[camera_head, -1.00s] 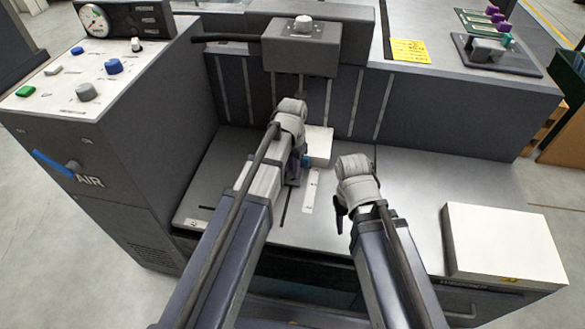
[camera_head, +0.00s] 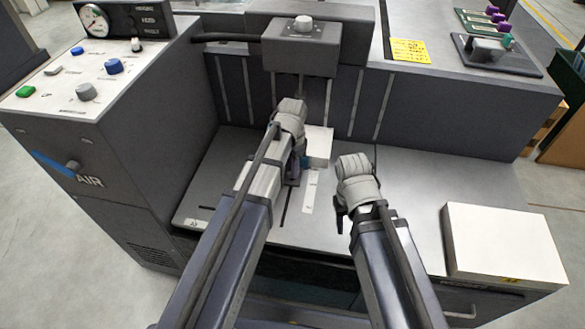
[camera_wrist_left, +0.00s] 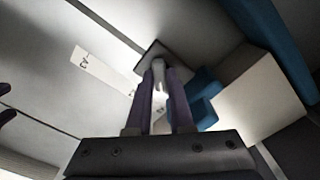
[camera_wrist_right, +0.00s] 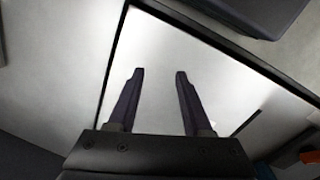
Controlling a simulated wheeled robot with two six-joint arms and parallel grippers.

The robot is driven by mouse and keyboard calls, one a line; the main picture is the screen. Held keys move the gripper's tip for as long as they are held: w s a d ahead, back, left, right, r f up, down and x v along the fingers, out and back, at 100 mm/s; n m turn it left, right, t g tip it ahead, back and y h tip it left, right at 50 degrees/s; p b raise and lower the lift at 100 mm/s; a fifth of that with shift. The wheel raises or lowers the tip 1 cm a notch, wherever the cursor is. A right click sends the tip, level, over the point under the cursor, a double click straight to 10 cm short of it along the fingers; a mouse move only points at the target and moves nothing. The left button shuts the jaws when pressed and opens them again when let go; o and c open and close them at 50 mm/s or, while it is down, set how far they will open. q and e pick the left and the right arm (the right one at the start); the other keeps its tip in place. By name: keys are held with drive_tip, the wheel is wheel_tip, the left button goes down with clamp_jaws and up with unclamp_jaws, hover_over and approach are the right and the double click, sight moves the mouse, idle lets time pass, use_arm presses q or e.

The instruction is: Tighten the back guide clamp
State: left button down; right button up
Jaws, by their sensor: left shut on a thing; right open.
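My left gripper (camera_wrist_left: 160,88) is shut on a slim pale grey upright piece (camera_wrist_left: 159,74), which looks like the clamp's knob or post. A small dark plate (camera_wrist_left: 152,50) shows beyond the fingertips. In the head view my left wrist hides most of the clamp. A blue part (camera_wrist_left: 203,97) sits just right of the fingers, beside a white block (camera_wrist_left: 252,98). The white block also shows in the head view (camera_head: 320,146), right of my left gripper. My right gripper (camera_wrist_right: 160,75) is open and empty above the grey worktop (camera_head: 405,195).
A large white stack (camera_head: 500,240) lies on the worktop at the right. A grey head unit with a knob (camera_head: 302,45) overhangs the back. A control panel with a gauge (camera_head: 94,20) stands at the left. A printed scale strip (camera_head: 311,190) lies between my arms.

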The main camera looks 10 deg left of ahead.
use_arm(q)
drive_tip(key=c, duration=0.8)
unclamp_jaws()
drive_tip(key=shift+r, duration=0.1)
use_arm(e)
drive_tip(key=shift+r, duration=0.15)
use_arm(q)
wheel_tip(320, 180, up, 8)
drive_tip(key=p, duration=0.8)
drive_tip(key=shift+f, duration=0.2)
use_arm(e)
wheel_tip(320, 180, up, 8)
drive_tip(key=shift+f, duration=0.25)
drive_tip(key=shift+a, duration=0.1)
